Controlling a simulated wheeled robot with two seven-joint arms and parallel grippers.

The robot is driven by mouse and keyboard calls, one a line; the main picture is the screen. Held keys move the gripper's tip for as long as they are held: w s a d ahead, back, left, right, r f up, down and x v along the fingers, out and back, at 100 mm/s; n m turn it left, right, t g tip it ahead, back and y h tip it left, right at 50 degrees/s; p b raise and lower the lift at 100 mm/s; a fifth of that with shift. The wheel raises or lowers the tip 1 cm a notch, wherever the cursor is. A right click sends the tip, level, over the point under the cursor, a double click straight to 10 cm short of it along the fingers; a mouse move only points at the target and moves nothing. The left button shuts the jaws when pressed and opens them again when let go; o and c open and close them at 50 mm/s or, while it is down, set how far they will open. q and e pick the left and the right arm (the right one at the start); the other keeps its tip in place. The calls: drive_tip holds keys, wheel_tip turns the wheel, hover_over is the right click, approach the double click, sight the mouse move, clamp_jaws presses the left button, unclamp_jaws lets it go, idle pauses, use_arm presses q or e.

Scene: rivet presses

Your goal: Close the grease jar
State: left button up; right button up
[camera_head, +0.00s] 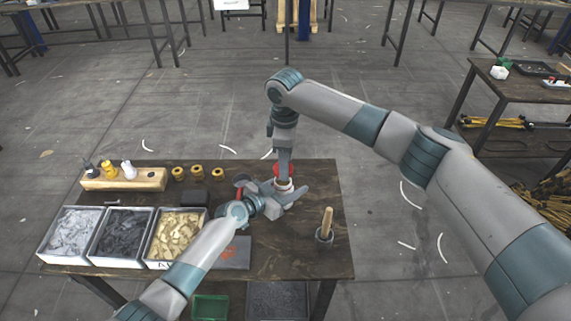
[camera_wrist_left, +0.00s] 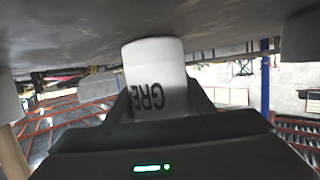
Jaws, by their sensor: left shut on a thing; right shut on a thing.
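The grease jar (camera_head: 284,188) is small and white, near the back right of the wooden table, between the fingers of my left gripper (camera_head: 281,193). In the left wrist view the white jar (camera_wrist_left: 157,72) shows with part of its black lettering upside down, held between both fingers. A red lid (camera_head: 284,170) is right at the top of the jar. My right gripper (camera_head: 283,166) points down from above, shut on the lid. I cannot tell whether the lid is seated or slightly raised, as the gripper partly covers it.
Three open bins (camera_head: 108,228) with grey, black and tan pieces stand at the left. Behind them are a wooden block (camera_head: 123,180) with small bottles and several brass-coloured pieces (camera_head: 197,173). A dark cup with a wooden handle (camera_head: 326,224) stands at the right. The table's front right is bare.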

sight(282, 189)
drive_tip(key=shift+f, duration=0.85)
drive_tip(key=shift+f, duration=0.1)
drive_tip(key=shift+f, duration=0.8)
drive_tip(key=shift+f, duration=0.55)
idle(0.4)
